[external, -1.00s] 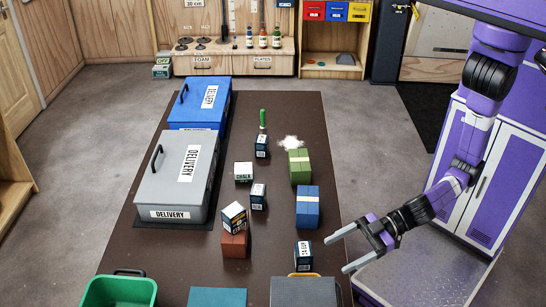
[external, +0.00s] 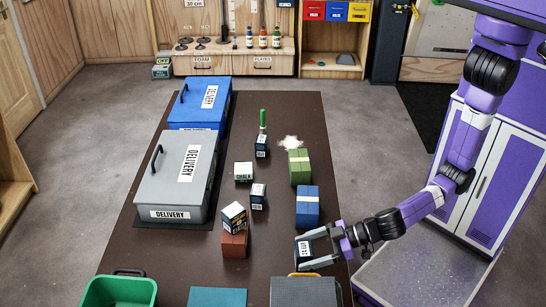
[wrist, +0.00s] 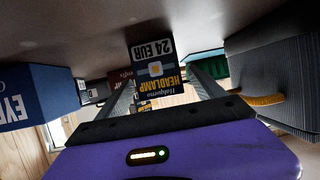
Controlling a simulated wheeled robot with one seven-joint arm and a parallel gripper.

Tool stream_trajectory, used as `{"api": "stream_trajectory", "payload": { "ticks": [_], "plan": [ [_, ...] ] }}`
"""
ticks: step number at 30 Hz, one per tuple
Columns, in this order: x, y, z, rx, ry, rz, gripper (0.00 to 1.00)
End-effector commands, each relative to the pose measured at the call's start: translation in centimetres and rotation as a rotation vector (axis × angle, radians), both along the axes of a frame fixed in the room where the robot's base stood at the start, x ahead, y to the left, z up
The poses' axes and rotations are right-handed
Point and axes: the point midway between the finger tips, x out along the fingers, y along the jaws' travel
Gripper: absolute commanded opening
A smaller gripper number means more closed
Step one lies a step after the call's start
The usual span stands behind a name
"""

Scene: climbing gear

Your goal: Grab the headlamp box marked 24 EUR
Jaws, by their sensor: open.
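The headlamp box (external: 305,250) is a small dark box standing upright on the dark table near its right edge. In the wrist view the headlamp box (wrist: 153,72) appears upside down, with "24 EUR" and "HEADLAMP" readable on its face. My gripper (external: 303,253) is open and low over the table, with one finger on each side of the box. In the wrist view the fingers of my gripper (wrist: 162,82) flank the box; whether either touches it, I cannot tell.
A blue block (external: 307,208) stands just behind, a grey box (external: 303,291) just in front. A red block (external: 234,245) carries another dark box (external: 234,215) to the left. Further dark boxes (external: 258,197) (external: 262,146) and a white chalk box (external: 243,171) stand farther back.

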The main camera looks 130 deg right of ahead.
Motion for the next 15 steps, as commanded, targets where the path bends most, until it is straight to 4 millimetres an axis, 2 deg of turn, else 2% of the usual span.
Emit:
{"api": "stream_trajectory", "payload": {
  "ticks": [3,11,15],
  "plan": [
    [0.67,-0.51,-0.34,0.0,0.0,0.001,0.78],
    [0.79,-0.6,-0.48,0.001,0.0,0.002,0.78],
    [0.78,-0.59,-0.47,0.001,0.0,0.002,0.51]
  ]
}}
